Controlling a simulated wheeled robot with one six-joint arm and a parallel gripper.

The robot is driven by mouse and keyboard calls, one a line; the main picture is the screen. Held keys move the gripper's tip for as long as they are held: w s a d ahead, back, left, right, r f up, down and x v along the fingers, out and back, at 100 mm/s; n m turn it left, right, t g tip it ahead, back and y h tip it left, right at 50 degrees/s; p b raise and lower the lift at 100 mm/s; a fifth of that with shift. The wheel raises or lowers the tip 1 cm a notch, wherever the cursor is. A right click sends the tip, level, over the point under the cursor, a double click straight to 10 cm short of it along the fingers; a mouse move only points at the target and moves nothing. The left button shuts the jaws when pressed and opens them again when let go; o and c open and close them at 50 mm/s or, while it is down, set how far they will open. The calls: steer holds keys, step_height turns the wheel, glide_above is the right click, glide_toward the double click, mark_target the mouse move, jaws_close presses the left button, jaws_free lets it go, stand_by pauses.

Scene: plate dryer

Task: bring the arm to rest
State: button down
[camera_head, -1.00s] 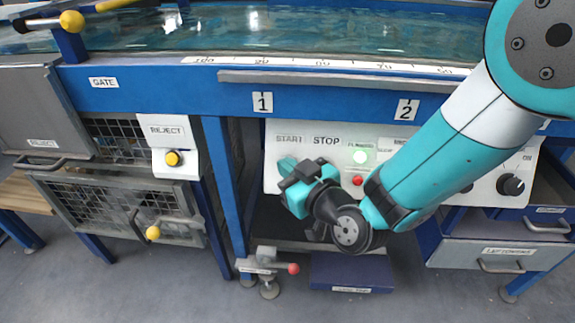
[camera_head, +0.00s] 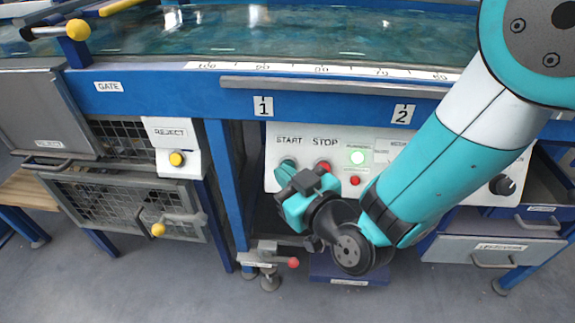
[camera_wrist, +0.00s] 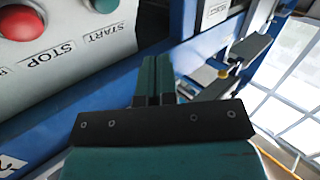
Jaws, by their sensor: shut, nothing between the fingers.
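My gripper (camera_wrist: 155,75) shows in the wrist view with its two dark green fingers side by side, shut and empty. In the head view my arm reaches in from the upper right, and my gripper is in front of the white control panel (camera_head: 273,142), just below its START button; the fingers are mostly hidden there. The green START button (camera_wrist: 104,5) and red STOP button (camera_wrist: 18,22) are beyond the fingers, up and left in the wrist view. The START button (camera_head: 288,163) and STOP button (camera_head: 323,166) both show above my wrist.
A blue frame leg (camera_head: 228,190) stands left of the panel. A REJECT box with yellow button (camera_head: 177,158) and wire cages are farther left. A small clamp with red knob (camera_head: 293,263) is below my gripper. A drawer (camera_head: 492,238) is at the right. Open floor lies in front.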

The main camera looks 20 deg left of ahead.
stand_by(0.4)
steer(key=d+r+m+g+h, duration=0.2)
steer(key=d+r+g+h, duration=0.25)
steer(key=d+r, duration=0.5)
steer(key=s+d+r+m+g+h, duration=0.1)
steer(key=s+d+m+g+h, duration=0.15)
steer(key=s+d, duration=0.55)
steer(key=s+d+r+m+g+h, duration=0.1)
steer(key=s+d+r+g+h, duration=0.3)
steer(key=d, duration=0.6)
step_height(320, 180, up, 30)
steer(key=s+t+y+p, duration=0.1)
steer(key=p, duration=3.1)
steer(key=shift+s+d+f, duration=0.2)
steer(key=shift+s+d, duration=0.1)
steer(key=shift+d, duration=0.1)
